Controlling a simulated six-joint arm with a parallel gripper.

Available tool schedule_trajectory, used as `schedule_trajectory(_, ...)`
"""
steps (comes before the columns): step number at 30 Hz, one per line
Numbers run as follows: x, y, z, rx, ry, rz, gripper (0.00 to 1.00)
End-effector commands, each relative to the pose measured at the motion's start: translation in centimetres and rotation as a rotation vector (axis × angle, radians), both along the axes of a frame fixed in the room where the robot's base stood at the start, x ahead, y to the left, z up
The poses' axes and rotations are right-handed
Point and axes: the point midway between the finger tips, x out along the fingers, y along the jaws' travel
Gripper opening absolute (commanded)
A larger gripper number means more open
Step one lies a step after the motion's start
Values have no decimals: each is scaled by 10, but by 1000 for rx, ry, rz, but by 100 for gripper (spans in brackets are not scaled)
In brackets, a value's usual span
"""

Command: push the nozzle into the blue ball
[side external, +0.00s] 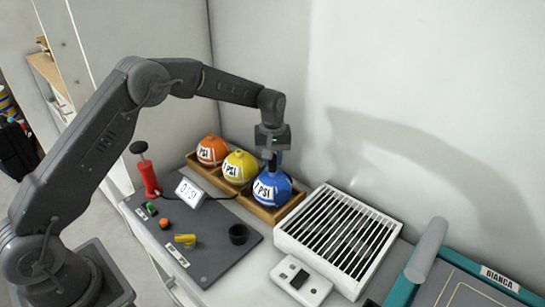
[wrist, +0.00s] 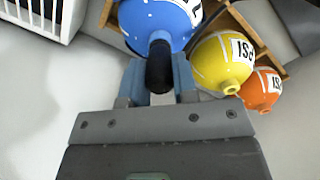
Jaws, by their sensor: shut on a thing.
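The blue ball (side external: 280,196) with a white PSI label sits at the right end of a wooden tray (side external: 262,214). My gripper (side external: 271,158) is directly above it, pointing down. In the wrist view the gripper (wrist: 157,82) is shut on the black nozzle (wrist: 159,68), which stands between the two blue-grey fingers. The nozzle's far end meets or overlaps the blue ball (wrist: 150,14) in that view. I cannot tell whether it is inside the ball or only at its surface. The nozzle is mostly hidden in the side view.
A yellow ball (side external: 240,166) and an orange ball (side external: 212,149) share the tray. A red pump (side external: 149,178) and a PSI display (side external: 190,192) stand on a dark panel (side external: 207,264) with a black ring (side external: 238,234). A white slatted box (side external: 338,238) stands close on the right.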

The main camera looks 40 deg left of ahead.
Motion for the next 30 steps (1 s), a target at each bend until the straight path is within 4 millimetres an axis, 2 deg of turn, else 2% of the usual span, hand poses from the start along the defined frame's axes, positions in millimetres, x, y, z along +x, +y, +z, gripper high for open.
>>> schedule_trajectory(5, 0, 0, -2, 0, 0, 0, 2)
schedule_trajectory(6, 0, 0, -2, 0, 0, 0, 30)
schedule_trajectory(14, 0, 0, -2, 0, 0, 0, 55)
schedule_trajectory(19, 0, 0, -2, 0, 0, 0, 56)
schedule_trajectory(28, 0, 0, -2, 0, 0, 0, 85)
schedule_trajectory(30, 0, 0, -2, 0, 0, 0, 86)
